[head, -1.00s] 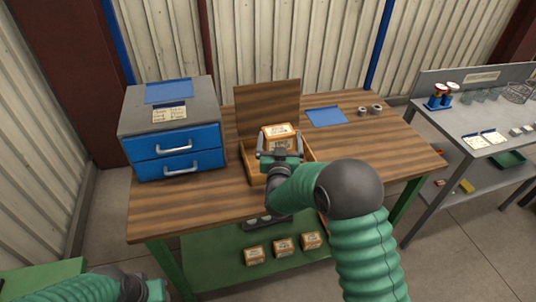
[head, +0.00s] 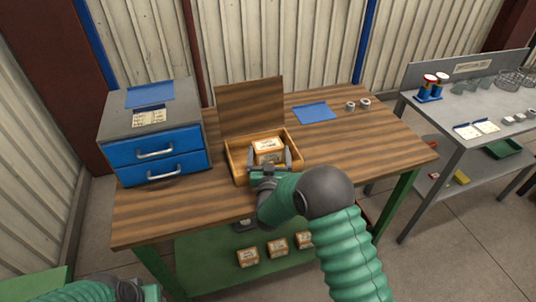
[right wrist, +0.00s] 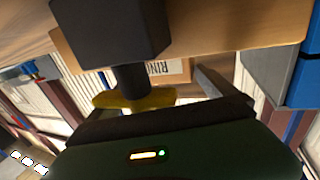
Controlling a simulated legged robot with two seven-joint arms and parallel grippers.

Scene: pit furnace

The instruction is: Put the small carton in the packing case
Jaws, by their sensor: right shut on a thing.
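The small carton (head: 268,146), orange-brown with a pale label, is between the fingers of my right gripper (head: 270,160), which is shut on it. It is within the rim of the open wooden packing case (head: 232,162) on the workbench; I cannot tell whether it touches the case floor. The lid (head: 250,106) stands up at the back. In the right wrist view the carton's lettered label (right wrist: 172,70) shows, partly hidden by dark gripper parts. My left gripper (head: 150,292) is at the bottom left edge, mostly cut off, its fingers not clear.
A grey cabinet with blue drawers (head: 157,155) stands left of the case. A blue sheet (head: 314,112) and small metal rings (head: 358,105) lie to the right. Several similar cartons (head: 277,248) sit on the green lower shelf.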

